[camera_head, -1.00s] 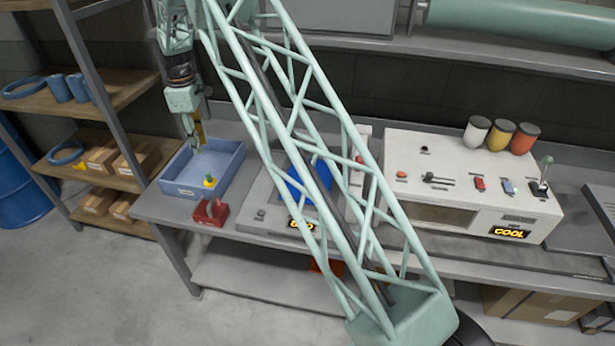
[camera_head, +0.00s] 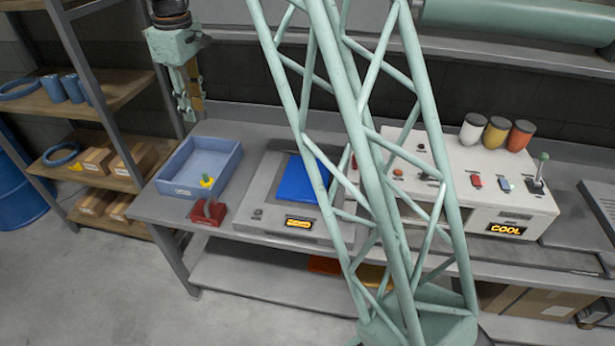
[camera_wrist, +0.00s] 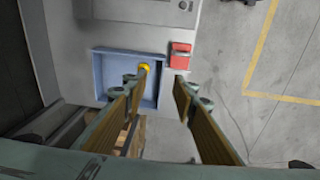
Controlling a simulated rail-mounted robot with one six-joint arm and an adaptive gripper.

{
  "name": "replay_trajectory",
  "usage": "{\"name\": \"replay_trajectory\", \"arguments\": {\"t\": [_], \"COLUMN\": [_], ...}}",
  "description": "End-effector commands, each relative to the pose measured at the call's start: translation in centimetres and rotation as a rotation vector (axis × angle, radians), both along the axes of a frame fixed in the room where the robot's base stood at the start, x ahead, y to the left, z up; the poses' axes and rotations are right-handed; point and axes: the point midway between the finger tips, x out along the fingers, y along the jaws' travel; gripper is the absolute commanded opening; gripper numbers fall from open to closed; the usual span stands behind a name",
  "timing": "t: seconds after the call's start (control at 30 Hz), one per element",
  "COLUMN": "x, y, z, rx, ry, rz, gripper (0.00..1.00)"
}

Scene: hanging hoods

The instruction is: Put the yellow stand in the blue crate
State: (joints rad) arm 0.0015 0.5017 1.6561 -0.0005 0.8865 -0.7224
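The yellow stand (camera_head: 206,180), small with a greenish top, is in the blue crate (camera_head: 226,168), by its front wall towards the right corner. The crate sits at the left end of the bench. In the wrist view the yellow stand (camera_wrist: 144,67) shows inside the crate (camera_wrist: 97,75), partly covered by a finger. My gripper (camera_head: 188,112) is raised above and behind the crate, clear of the stand. In the wrist view my gripper (camera_wrist: 160,82) has its two fingers apart with nothing between them.
A red holder (camera_head: 206,214) stands in front of the crate at the bench edge. A grey device with a blue plate (camera_head: 300,180) is right of it, then a white control box (camera_head: 480,190). A shelf rack (camera_head: 95,105) stands at left.

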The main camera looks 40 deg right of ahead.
Motion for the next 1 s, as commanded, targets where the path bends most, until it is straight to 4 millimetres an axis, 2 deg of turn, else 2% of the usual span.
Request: {"name": "replay_trajectory", "arguments": {"t": [0.03, 0.4, 1.0], "x": [-0.8, -7.1, -18.3], "y": [0.0, 0.0, 0.0], "z": [1.0, 6.6, 13.4], "rx": [0.001, 0.012, 0.034], "ry": [-0.006, -0.037, -0.086], "rz": [-0.011, -0.1, -0.244], "gripper": [0.25, 0.25, 0.25]}}
